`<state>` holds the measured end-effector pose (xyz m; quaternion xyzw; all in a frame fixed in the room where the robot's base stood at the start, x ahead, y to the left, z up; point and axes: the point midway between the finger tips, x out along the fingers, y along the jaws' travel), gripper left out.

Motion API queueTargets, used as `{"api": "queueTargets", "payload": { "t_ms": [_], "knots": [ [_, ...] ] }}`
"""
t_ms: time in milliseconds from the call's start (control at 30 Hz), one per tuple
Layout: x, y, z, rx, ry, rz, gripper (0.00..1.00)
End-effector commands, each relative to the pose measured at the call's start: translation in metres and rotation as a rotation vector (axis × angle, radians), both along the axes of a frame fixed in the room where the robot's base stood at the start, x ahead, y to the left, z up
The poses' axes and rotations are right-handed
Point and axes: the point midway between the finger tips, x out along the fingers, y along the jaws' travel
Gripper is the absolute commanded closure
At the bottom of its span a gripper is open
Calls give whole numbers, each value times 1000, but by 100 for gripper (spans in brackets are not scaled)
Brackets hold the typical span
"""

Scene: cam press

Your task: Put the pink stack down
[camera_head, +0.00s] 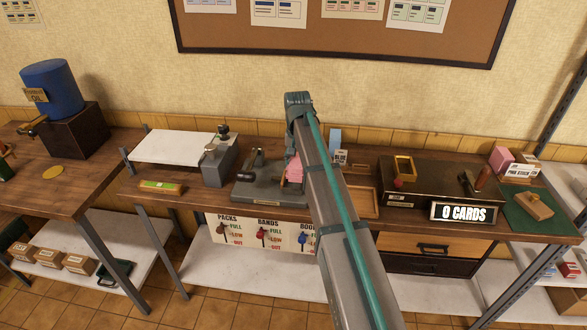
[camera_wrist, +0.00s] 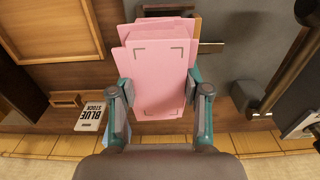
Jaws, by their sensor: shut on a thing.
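The pink stack (camera_wrist: 160,75) is several flat pink cards, slightly fanned out of line with each other, in the middle of the wrist view. My gripper (camera_wrist: 160,92) is shut on it, one finger at each side edge. In the head view the pink stack (camera_head: 294,169) shows only in part, just left of my arm, over the right side of the grey press base (camera_head: 262,190). My arm hides the fingers there. I cannot tell whether the stack touches anything beneath it.
A wooden tray (camera_head: 363,202) lies right of my arm, and a blue stock card (camera_head: 335,140) stands behind. The grey press's dark lever (camera_wrist: 285,75) is at right in the wrist view.

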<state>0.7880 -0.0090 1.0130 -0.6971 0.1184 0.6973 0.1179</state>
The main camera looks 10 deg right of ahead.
Motion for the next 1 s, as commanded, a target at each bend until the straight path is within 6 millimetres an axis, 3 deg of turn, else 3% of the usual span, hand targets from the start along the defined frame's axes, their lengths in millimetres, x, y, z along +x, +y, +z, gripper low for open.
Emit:
{"api": "queueTargets", "payload": {
  "t_ms": [267,567,967,1000],
  "knots": [
    [10,7,-13,0,0,1,95],
    [11,9,-47,0,0,1,95],
    [11,9,-52,0,0,1,95],
    [11,9,-52,0,0,1,50]
  ]
}}
